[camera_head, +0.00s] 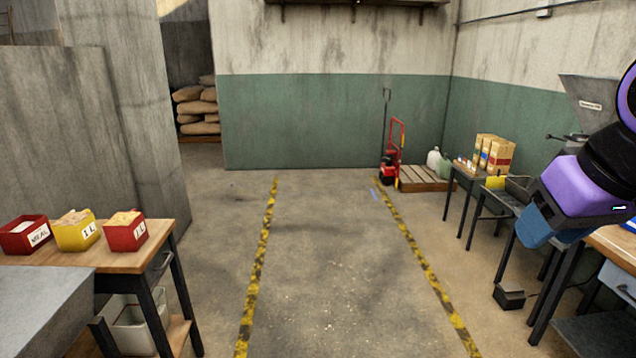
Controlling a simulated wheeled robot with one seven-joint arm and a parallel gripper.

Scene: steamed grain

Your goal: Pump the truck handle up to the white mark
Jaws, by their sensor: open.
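A small red hand truck (390,166) stands at the far end of the floor, near the green-and-white back wall. A red looped frame (403,135) rises at its right side. A thin dark upright rod (385,115) with a short bent top stands at its left side. I cannot tell at this size which part is the pump handle, and I cannot make out a white mark. A wooden pallet (420,178) lies just right of the truck. Part of my purple and black arm shows at the right edge, far from the truck. My gripper's fingers are not in view.
A wide clear floor lane between two yellow-black stripes (265,248) leads toward the back wall. Left is a wooden table (150,262) with red and yellow bins. Right are benches, cartons (497,153) and a dark floor pedal (509,296).

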